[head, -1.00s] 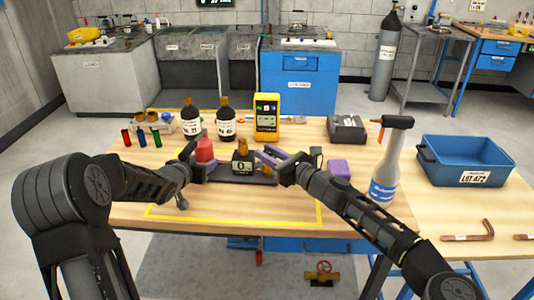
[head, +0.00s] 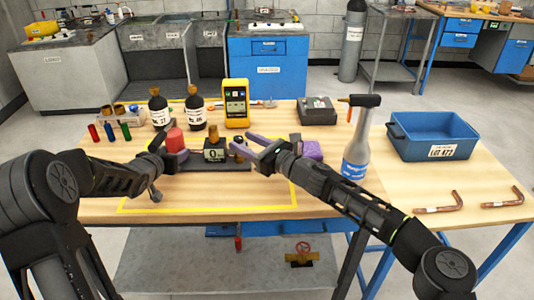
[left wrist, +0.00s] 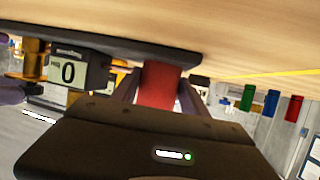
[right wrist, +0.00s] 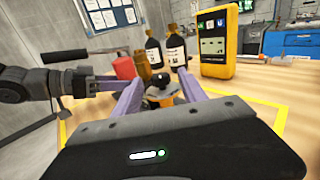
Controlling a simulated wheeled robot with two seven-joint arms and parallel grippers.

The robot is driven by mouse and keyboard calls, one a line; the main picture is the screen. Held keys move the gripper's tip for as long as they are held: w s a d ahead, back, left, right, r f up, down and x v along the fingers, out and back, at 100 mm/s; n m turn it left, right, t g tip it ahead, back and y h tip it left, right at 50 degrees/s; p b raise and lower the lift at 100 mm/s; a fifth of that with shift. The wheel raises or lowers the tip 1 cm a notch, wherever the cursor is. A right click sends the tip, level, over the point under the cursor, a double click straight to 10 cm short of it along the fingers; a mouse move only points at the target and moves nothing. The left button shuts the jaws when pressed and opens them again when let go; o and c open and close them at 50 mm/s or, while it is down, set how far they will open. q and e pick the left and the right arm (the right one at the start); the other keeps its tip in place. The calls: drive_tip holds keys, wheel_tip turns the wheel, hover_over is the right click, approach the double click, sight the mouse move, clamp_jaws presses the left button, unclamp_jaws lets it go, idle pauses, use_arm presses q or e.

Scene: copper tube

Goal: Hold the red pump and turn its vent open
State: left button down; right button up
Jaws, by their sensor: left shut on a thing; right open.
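My left gripper (head: 167,150) is shut on the red part. The left wrist view shows this red part (left wrist: 159,85) between its purple fingers. A small vent with a black knob and orange-brass body (right wrist: 160,96) is at the right end of the pump. My right gripper (right wrist: 158,92) is open, its fingers either side of the vent. I cannot tell whether they touch it.
Two dark bottles (head: 196,112) and a yellow meter (head: 236,104) stand behind the pump. A purple block (head: 312,150), a spray bottle (head: 358,140) and a blue bin (head: 430,137) are to the right. Bare table lies in front of the pump.

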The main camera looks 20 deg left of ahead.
drive_tip(key=v, duration=0.9)
drive_tip(key=shift+d, duration=0.15)
